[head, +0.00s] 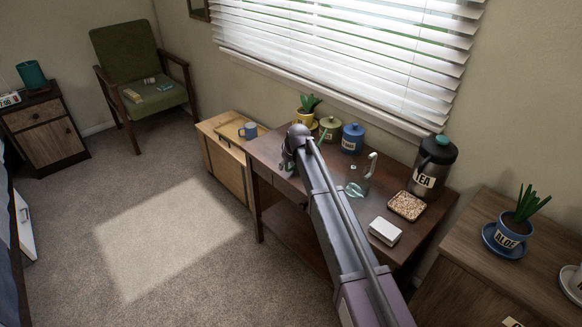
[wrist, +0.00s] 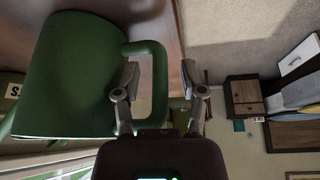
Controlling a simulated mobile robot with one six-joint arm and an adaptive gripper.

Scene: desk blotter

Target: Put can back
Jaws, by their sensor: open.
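My gripper (wrist: 159,72) is open at the handle. One finger overlaps the handle's opening and the other is outside it, with the outer bar of the handle between them. I cannot tell whether either finger touches. In the head view my gripper (head: 289,160) is over the left part of the brown desk (head: 395,188). My arm hides most of the can there.
Behind my gripper stand a green jar (head: 330,128), a blue jar (head: 353,138) and a potted plant (head: 306,110). A glass vessel (head: 358,186), TEA flask (head: 432,168), tray (head: 406,206) and white box (head: 385,232) stand right of my arm. A blue mug (head: 249,130) is left.

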